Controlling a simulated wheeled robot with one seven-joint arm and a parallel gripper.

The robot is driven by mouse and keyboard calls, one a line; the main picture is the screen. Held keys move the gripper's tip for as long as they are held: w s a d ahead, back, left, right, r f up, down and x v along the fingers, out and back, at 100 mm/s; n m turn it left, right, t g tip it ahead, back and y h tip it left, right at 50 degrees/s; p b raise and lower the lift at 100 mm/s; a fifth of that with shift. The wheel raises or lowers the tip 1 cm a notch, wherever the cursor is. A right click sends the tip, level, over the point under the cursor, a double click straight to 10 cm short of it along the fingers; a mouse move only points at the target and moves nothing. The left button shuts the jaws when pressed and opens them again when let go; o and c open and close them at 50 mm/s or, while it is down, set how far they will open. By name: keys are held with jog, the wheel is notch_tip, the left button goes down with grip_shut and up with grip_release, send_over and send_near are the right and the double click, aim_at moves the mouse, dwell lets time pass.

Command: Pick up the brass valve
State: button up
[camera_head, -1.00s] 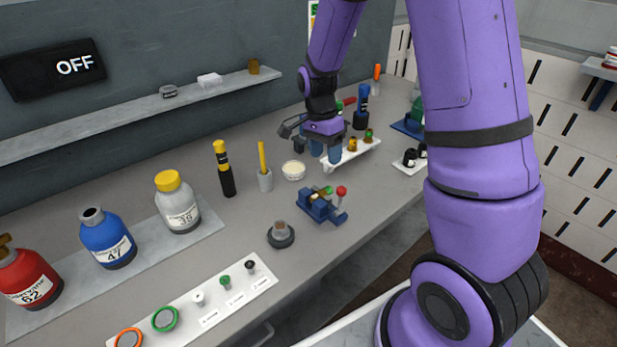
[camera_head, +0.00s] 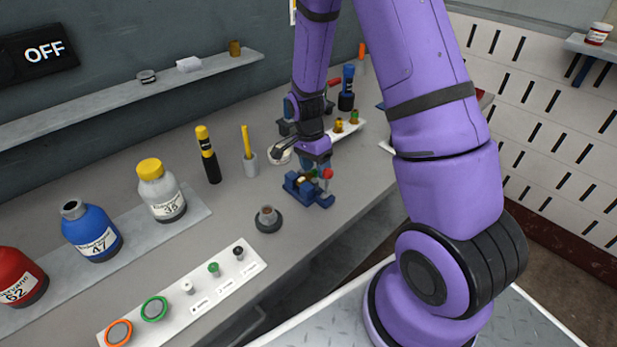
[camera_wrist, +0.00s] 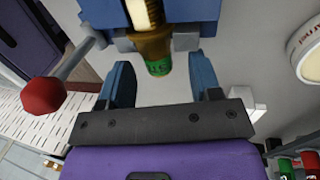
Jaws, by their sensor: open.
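A brass cylinder with a green end, which looks like the brass valve (camera_wrist: 152,42), sits in the blue vise (camera_wrist: 95,12) in the wrist view. My gripper (camera_wrist: 163,76) is open and empty, with one blue finger either side of the valve's green end and a little short of it. In the head view my gripper (camera_head: 314,165) is just above the blue vise (camera_head: 302,190). The valve is mostly hidden there by my gripper. The vise's red-knobbed handle (camera_wrist: 44,95) is left of my fingers in the wrist view.
A white rack with brass and green pieces (camera_head: 346,128) stands behind the vise. A round dark-based part (camera_head: 267,219) is in front left. Labelled bottles (camera_head: 161,191) stand farther left.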

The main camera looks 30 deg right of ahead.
jog(key=shift+s+f, duration=0.1)
jog(key=shift+f, duration=0.4)
grip_shut()
jog(key=shift+r, duration=0.1)
